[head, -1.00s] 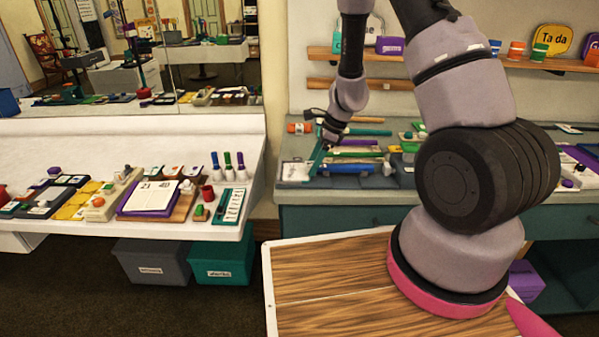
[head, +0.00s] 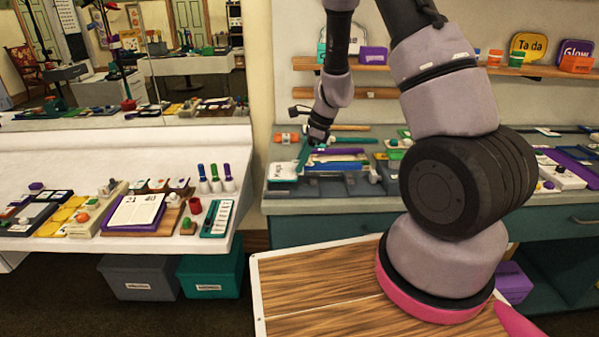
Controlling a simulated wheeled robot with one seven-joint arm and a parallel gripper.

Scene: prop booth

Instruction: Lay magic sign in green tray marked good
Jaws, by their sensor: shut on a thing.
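I cannot make out a tray marked good.
A blue bar (head: 337,166) and several coloured sticks lie right of my gripper. A shelf above holds a yellow "Ta da" sign (head: 531,46) and a purple sign (head: 575,50). A white table (head: 120,240) with many props stands at left, with grey and green bins beneath.

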